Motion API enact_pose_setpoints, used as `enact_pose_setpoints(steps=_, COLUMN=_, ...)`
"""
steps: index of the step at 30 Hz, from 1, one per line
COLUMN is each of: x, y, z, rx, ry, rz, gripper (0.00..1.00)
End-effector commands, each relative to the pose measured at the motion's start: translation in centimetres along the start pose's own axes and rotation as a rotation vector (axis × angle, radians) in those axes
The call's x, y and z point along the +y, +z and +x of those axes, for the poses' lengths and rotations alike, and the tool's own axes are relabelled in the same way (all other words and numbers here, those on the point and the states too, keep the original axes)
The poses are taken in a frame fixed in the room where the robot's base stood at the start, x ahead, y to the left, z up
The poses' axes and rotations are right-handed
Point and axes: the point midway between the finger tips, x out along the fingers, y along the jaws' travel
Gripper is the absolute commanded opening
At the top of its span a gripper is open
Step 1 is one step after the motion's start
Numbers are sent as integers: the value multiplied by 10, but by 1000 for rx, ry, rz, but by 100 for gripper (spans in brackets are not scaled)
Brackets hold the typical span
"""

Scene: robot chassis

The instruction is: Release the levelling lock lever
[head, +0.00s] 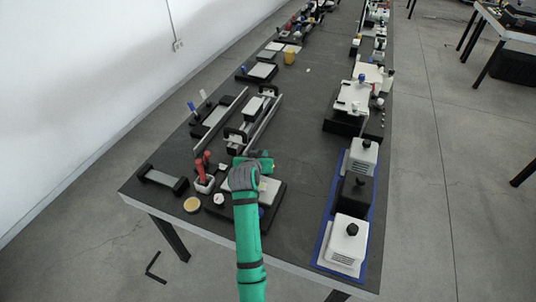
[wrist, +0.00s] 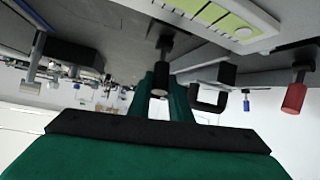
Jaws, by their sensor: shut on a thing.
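My gripper (head: 258,162) is over the near left part of the table, above a dark base with a pale plate (head: 270,186). My arm covers much of that fixture in the head view. In the wrist view, my green fingers (wrist: 163,88) are shut around a dark lever (wrist: 164,52) with a pale round end. The lever stands out from the fixture's surface, beside a white panel with yellow-green squares (wrist: 205,14). The lever itself is hidden in the head view, and its exact angle is hard to tell.
Red-handled levers (head: 201,168) stand close left of my gripper. A yellow disc (head: 192,204) and a black-ended bar (head: 163,180) lie further left. A rail fixture (head: 262,122) is behind. White and black boxes on a blue mat (head: 322,248) stand right, past a clear strip of table.

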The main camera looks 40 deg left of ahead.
Motion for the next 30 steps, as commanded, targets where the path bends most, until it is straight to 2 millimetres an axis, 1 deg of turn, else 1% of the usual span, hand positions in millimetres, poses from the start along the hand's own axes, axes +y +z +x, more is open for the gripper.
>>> enact_pose_setpoints(steps=2, x=-3, y=-2, z=-1, rx=7, ry=-3, rz=-2, gripper=0)
enact_pose_setpoints(steps=11, x=-3, y=-2, z=-1, rx=8, ry=-4, rz=-3, gripper=0)
enact_pose_setpoints(steps=12, x=-3, y=-2, z=-1, rx=8, ry=-4, rz=-3, gripper=27)
enact_pose_setpoints(steps=13, x=-3, y=-2, z=-1, rx=7, ry=-4, rz=-3, gripper=35)
enact_pose_setpoints(steps=14, x=-3, y=-2, z=-1, rx=7, ry=-3, rz=-3, gripper=37)
enact_pose_setpoints(steps=24, x=-1, y=-1, z=-3, rx=4, ry=-1, rz=-1, gripper=37)
enact_pose_setpoints(steps=26, x=-1, y=-1, z=-7, rx=4, ry=0, rz=-1, gripper=37)
enact_pose_setpoints(steps=30, x=-1, y=0, z=-27, rx=4, ry=-1, rz=-1, gripper=37)
